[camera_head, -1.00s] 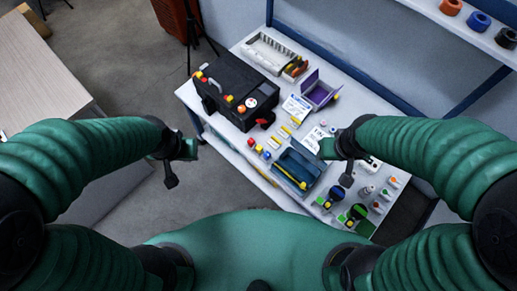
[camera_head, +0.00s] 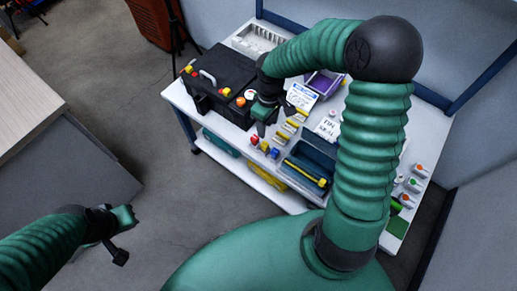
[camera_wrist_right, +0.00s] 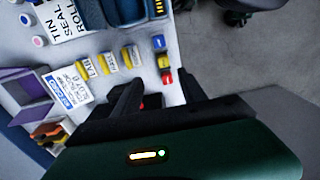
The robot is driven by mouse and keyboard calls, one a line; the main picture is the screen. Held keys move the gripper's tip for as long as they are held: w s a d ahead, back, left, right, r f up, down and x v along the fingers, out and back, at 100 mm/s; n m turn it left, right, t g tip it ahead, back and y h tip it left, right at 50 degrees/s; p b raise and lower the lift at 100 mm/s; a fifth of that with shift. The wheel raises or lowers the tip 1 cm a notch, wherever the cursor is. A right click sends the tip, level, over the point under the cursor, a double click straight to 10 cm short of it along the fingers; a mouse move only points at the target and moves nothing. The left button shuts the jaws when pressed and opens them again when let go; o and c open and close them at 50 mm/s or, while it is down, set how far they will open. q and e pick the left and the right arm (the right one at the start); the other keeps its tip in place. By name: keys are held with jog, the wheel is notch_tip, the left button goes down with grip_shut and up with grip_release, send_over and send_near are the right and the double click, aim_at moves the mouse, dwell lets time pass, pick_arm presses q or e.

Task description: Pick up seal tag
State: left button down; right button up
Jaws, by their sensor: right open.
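Several small white-and-yellow labelled tags lie in a row on the table; the middle tag (camera_head: 290,124) and its neighbours show below the right gripper's right side. In the right wrist view, a left tag (camera_wrist_right: 88,69), a middle tag (camera_wrist_right: 110,62) and a right tag (camera_wrist_right: 131,56) show. Their print is too small to tell surely which is the seal tag. My right gripper (camera_head: 266,118) is open and empty above the table beside the tags; its fingers show in the wrist view (camera_wrist_right: 158,90). My left gripper (camera_head: 126,216) hangs over the floor, away from the table; its jaw opening is unclear.
A black case (camera_head: 222,82) stands left of my right gripper. Red (camera_head: 254,140) and blue (camera_head: 274,153) blocks sit by the front edge. A blue tray (camera_head: 308,168), printed cards (camera_head: 301,97) and a purple box (camera_wrist_right: 28,98) are close by. My right arm hides part of the table.

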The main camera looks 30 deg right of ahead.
jog(key=b, duration=0.2)
send_over(265, 144)
notch_tip(265, 144, down, 7)
jog(key=shift+w+d+r, duration=0.1)
jog(key=shift+w+r, duration=0.05)
jog(key=shift+a+f, duration=0.2)
jog(key=shift+f, duration=0.05)
notch_tip(265, 144, down, 5)
jog(key=shift+d+f+b, duration=0.1)
jog(key=shift+b, duration=1)
jog(key=shift+d+f, duration=0.1)
jog(key=shift+f, duration=0.05)
jog(key=shift+r, duration=0.2)
jog(key=c, duration=0.5)
jog(key=shift+a, duration=0.2)
jog(key=c, duration=0.5)
jog(key=shift+d, duration=0.1)
grip_shut()
